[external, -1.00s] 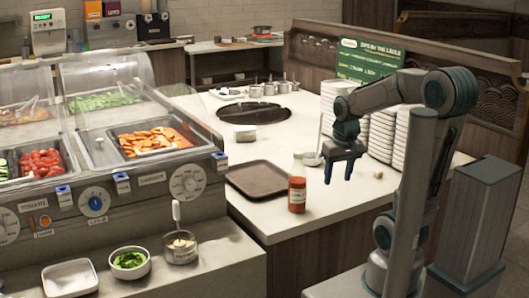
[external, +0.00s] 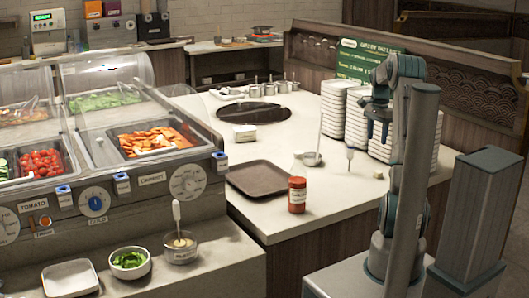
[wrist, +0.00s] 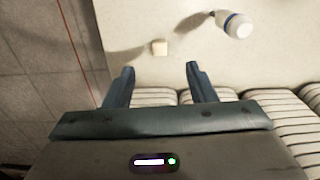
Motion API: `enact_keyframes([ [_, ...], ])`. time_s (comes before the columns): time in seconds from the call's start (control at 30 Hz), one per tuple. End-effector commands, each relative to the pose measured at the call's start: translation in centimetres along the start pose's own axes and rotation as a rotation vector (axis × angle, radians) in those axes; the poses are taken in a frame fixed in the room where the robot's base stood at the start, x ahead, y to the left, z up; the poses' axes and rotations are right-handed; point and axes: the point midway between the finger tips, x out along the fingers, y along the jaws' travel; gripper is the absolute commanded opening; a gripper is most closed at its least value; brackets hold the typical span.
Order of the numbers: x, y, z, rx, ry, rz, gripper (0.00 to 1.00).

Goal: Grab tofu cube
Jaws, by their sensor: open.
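The tofu cube (external: 377,175) is a small pale block on the white counter near its right front edge, in front of the plate stacks. In the wrist view the cube (wrist: 160,48) lies just beyond the fingertips, centred between them. My gripper (external: 378,132) is above and behind the cube in the external view, in front of the plates. In the wrist view my gripper (wrist: 160,68) has its two fingers spread apart with nothing between them.
A white bottle with a blue band (wrist: 236,25) is right of the cube in the wrist view; it also shows in the external view (external: 349,153). Stacked white plates (external: 356,118) stand close by. A red sauce bottle (external: 297,190) and brown tray (external: 258,178) are farther left.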

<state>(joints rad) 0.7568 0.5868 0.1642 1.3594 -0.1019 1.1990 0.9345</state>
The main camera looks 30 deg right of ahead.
Motion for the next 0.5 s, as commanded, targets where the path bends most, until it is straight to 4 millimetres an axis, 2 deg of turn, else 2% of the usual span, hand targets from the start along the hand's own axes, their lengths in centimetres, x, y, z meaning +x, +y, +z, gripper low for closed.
enact_keyframes([
  [0.1, 0.7, 0.1, -1.4, 0.046, -0.006, 0.001, 0.51],
  [0.23, 2.2, 0.2, -1.6, 0.056, -0.009, 0.003, 0.51],
  [0.5, 7.4, 0.2, -1.6, 0.052, -0.009, 0.003, 0.51],
])
